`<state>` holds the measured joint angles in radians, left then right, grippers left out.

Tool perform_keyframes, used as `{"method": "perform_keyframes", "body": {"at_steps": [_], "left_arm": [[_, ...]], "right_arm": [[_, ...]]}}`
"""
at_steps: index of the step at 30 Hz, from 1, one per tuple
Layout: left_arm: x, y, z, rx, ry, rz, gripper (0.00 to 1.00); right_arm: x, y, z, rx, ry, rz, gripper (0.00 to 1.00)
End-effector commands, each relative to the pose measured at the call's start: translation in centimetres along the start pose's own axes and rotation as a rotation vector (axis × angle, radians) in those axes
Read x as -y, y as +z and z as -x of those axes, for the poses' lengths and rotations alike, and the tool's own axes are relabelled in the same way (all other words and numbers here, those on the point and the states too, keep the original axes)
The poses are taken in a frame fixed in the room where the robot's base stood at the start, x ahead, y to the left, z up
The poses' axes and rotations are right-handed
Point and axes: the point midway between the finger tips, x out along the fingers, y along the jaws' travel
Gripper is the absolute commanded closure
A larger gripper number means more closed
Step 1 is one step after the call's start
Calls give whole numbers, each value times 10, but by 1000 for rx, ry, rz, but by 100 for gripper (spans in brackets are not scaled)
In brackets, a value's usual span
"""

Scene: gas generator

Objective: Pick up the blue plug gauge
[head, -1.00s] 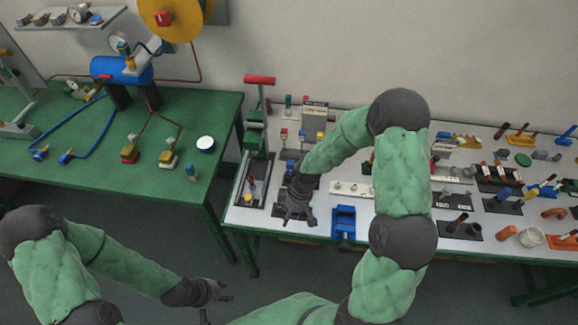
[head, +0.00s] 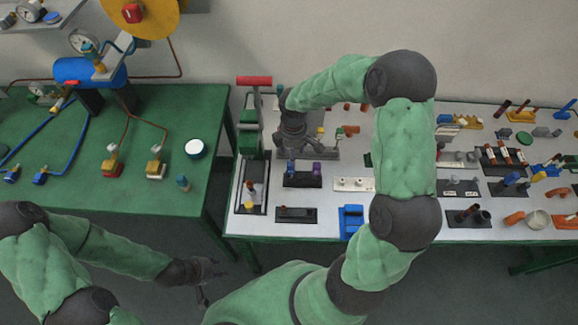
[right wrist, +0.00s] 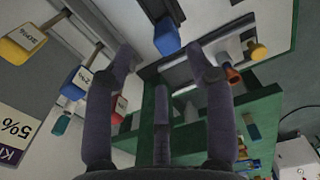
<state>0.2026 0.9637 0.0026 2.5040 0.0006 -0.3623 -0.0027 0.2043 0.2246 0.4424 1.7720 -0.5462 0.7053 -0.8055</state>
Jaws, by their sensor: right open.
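Two small upright pieces, one blue (head: 292,166) and one purple (head: 316,168), stand in a dark holder (head: 303,181) on the right table. I cannot tell for sure which blue piece is the plug gauge. My right gripper (head: 291,150) is just behind and above this holder, pointing down. In the right wrist view my right gripper (right wrist: 163,75) is open and empty, fingers spread. A blue block (right wrist: 166,36) shows beyond the fingertips, and a blue block with a label (right wrist: 78,80) lies left of them. My left gripper (head: 210,276) hangs in front of the tables, seemingly open and empty.
A green stand with a red handle (head: 254,82) rises left of my right gripper. A white strip (head: 353,184) and a blue fixture (head: 351,220) lie to the right. An empty-looking dark plate (head: 296,215) lies near the front edge. Several tools fill the right side.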

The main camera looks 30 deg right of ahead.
Motion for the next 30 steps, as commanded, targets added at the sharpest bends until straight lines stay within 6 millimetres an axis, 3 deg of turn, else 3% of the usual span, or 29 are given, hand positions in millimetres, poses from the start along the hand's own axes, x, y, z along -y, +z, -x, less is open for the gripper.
{"method": "perform_keyframes", "body": {"at_steps": [6, 14, 21, 30], "left_arm": [[2, 0, -6, -1, 0, 0, 60], [3, -1, -9, -1, 0, 0, 60], [6, -1, -16, -1, 0, 0, 60], [6, -1, -16, -1, 0, 0, 60]], "right_arm": [[1, 0, -34, 0, -2, -2, 45], [4, -1, -50, -1, -2, -1, 45], [9, -1, -84, 0, -3, 0, 45], [8, -1, -90, -2, 0, -2, 45]]}}
